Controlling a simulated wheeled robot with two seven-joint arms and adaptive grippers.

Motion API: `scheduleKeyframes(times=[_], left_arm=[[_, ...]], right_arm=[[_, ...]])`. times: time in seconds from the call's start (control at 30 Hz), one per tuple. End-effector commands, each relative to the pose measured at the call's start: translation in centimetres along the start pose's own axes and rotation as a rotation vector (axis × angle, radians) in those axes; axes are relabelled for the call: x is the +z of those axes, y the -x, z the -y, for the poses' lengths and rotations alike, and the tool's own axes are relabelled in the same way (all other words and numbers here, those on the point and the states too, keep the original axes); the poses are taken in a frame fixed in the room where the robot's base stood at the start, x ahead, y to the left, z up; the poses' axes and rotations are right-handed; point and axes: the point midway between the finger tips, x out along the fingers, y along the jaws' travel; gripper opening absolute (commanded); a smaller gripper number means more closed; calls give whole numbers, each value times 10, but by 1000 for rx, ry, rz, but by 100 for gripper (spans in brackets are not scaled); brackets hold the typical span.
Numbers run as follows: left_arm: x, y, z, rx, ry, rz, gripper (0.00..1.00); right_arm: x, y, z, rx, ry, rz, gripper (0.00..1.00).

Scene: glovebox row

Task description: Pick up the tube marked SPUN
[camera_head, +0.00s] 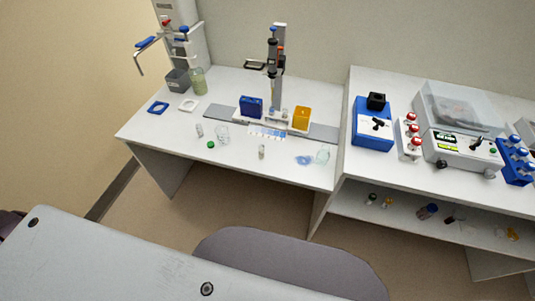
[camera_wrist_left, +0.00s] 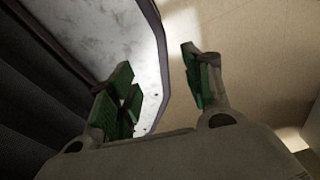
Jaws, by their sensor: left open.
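No label reading SPUN can be made out in the head view, so I cannot tell which tube it is. A small clear tube or vial (camera_head: 199,130) stands at the left front of the bench. Another small vial (camera_head: 261,151) stands near the middle of the front edge. My left gripper (camera_wrist_left: 158,82) shows only in the left wrist view, with its green-padded fingers wide apart and nothing between them. It is away from the bench items. My right gripper is in neither view.
The white bench (camera_head: 165,127) also holds a clear beaker (camera_head: 222,134), a green cap (camera_head: 210,145), a blue item (camera_head: 303,160) and a stand (camera_head: 277,70) with blue and orange boxes. A right bench carries a blue device (camera_head: 373,128) and a balance-like instrument (camera_head: 458,150). Small bottles lie on its lower shelf.

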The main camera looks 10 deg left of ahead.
Motion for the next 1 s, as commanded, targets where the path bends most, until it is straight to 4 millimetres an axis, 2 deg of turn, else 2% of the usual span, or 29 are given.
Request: scheduleKeyframes(times=[0.37, 0.57, 0.77, 1.0], left_arm=[[-33, -1, 9, -10, 8, -71, 50], [-62, 0, 16, -17, 14, -133, 50], [-108, 7, 27, -27, 22, -233, 50], [-184, 30, 45, -43, 32, -408, 50]], right_arm=[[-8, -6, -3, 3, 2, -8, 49], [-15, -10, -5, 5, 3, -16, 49], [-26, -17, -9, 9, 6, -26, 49], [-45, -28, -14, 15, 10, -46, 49]])
